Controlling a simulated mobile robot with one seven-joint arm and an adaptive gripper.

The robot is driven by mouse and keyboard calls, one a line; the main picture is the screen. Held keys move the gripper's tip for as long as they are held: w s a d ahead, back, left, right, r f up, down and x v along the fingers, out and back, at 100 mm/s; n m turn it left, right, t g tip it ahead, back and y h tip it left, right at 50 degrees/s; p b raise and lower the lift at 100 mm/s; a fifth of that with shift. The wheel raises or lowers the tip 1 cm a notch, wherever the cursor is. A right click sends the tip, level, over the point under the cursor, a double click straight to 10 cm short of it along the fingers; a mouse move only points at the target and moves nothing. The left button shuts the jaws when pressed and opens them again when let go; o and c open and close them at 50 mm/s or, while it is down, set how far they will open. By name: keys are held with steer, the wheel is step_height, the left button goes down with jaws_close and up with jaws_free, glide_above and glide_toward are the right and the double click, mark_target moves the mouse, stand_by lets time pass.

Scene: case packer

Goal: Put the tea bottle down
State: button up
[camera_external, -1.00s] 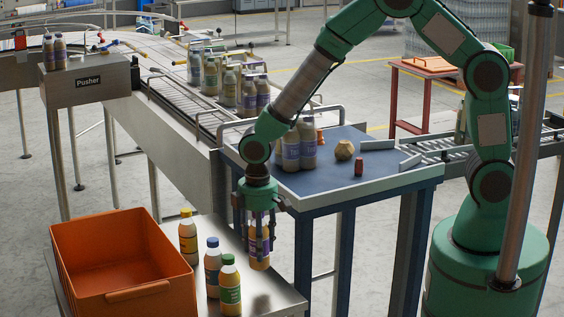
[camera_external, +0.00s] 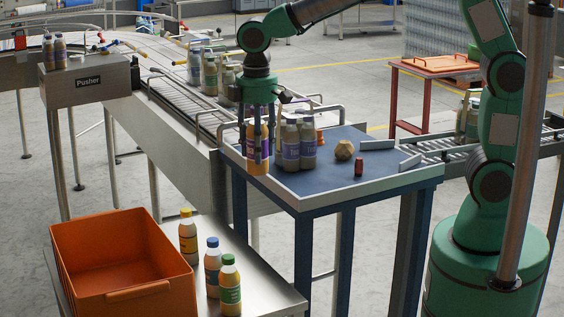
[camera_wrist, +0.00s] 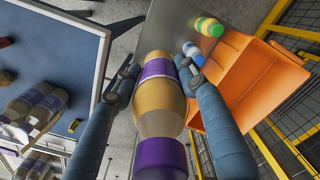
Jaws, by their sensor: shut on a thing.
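The tea bottle (camera_external: 258,158) is amber with a purple label; the wrist view shows its body (camera_wrist: 158,98) and purple cap (camera_wrist: 162,158). My gripper (camera_external: 257,150) is shut around it from above, with one finger on each side; both fingers show in the wrist view (camera_wrist: 160,78). In the external view the bottle overlaps the left corner of the blue table (camera_external: 330,190). In the wrist view bare floor shows beside it. It looks held in the air; I cannot tell its exact height.
Several pale bottles with purple labels (camera_external: 307,150), a tan lump (camera_external: 344,150) and a small red object (camera_external: 359,167) stand on the blue table. An orange crate (camera_external: 150,292) and yellow-, blue- and green-capped bottles (camera_external: 230,290) stand on the steel table. The blue table's front part is clear.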

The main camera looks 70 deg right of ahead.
steer(key=s+d+m+p, duration=0.1)
steer(key=s+d+p, duration=0.2)
steer(key=d, duration=0.9)
steer(key=s+d+m+p, duration=0.1)
steer(key=s+d+p, duration=0.15)
steer(key=d, duration=0.85)
steer(key=s+d+m+p, duration=0.1)
steer(key=s+d+p, duration=0.15)
steer(key=d, duration=0.95)
steer(key=f, duration=0.5)
steer(key=shift+w+a, duration=0.2)
steer(key=shift+w, duration=0.05)
step_height(320, 180, down, 6)
steer(key=p, duration=0.1)
steer(key=shift+f, duration=0.1)
steer(key=shift+f+p, duration=0.35)
steer(key=shift+f, duration=1.5)
steer(key=shift+f, duration=0.15)
